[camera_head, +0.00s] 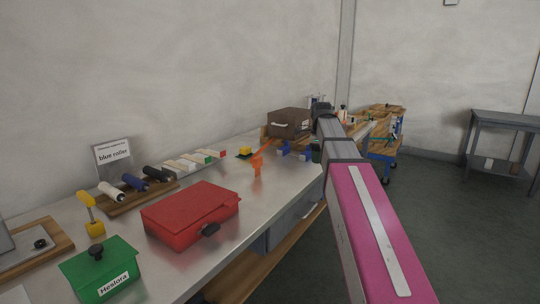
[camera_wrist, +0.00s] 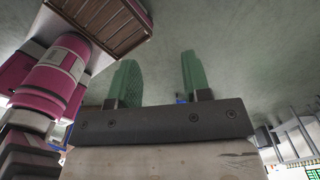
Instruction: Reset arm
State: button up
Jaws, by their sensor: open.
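My gripper (camera_wrist: 158,66) shows in the wrist view with its two green fingers standing well apart. Nothing is between the fingers, and it touches nothing that I can see. In the head view my pink and grey arm reaches up and away on the right side, clear of the bench front. My gripper cannot be made out clearly in that view; the far end of the arm is small and partly hidden.
A metal workbench (camera_head: 190,260) runs along the wall. On it are a red case (camera_head: 190,215), a green box (camera_head: 98,270), several rollers, an orange stand (camera_head: 257,165) and a brown box (camera_head: 289,123). A grey table (camera_head: 505,120) stands far right. Floor right of my arm is free.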

jog(key=s+f+n, duration=0.6)
jog(key=f+n, duration=0.1)
jog(key=f, duration=0.5)
jog(key=s+f+n, duration=0.6)
jog(key=f+n, duration=0.2)
jog(key=f, duration=0.5)
jog(key=s+f+n, duration=0.7)
jog(key=f+n, duration=0.1)
jog(key=f, duration=0.4)
jog(key=shift+f, duration=0.25)
